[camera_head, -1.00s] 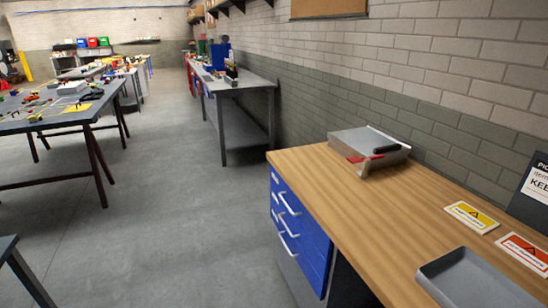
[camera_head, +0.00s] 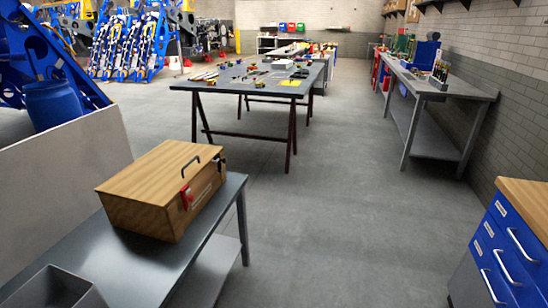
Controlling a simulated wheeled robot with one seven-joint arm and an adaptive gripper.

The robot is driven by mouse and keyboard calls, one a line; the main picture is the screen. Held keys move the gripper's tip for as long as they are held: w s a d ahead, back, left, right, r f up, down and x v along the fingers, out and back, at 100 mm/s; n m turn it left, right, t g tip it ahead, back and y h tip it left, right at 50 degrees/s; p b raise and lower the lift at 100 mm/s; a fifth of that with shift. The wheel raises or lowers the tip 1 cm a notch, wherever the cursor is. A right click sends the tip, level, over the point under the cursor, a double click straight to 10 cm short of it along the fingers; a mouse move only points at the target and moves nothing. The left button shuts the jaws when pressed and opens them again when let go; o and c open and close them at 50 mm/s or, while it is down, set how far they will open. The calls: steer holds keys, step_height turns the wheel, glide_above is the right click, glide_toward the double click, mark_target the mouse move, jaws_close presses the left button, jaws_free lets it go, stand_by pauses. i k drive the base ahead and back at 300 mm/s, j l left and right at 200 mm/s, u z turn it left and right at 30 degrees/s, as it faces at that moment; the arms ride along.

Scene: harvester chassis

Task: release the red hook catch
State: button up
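The lid looks shut. A red catch (camera_head: 187,197) is on the near end of its front face. A second, darker fitting (camera_head: 222,168) is at the far end of that face; its details are too small to tell. Whether the red catch is hooked cannot be told from here. My gripper is not in view.
The grey bench (camera_head: 150,270) also holds an open grey bin (camera_head: 52,290). A pale panel (camera_head: 60,190) stands behind it. Open floor (camera_head: 340,230) lies right of the bench. A blue drawer cabinet (camera_head: 510,250) stands at lower right, a cluttered trestle table (camera_head: 240,85) farther back.

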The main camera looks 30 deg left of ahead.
mark_target(191, 198)
steer(key=u, duration=1.6)
steer(key=i+l+u, duration=0.1)
steer(key=i+l, duration=0.2)
steer(key=i+l+u, duration=0.1)
steer(key=i+l, duration=0.2)
steer(key=i+l+u, duration=0.1)
steer(key=i+l, duration=0.15)
steer(key=l, duration=0.15)
steer(key=i+l+u, duration=0.1)
steer(key=i+l, duration=0.2)
steer(key=i+l+u, duration=0.15)
steer(key=l, duration=0.35)
steer(key=i+l+u, duration=0.1)
steer(key=i+l, duration=0.2)
steer(key=i+l+u, duration=0.1)
steer(key=i+l, duration=0.15)
steer(key=l, duration=0.3)
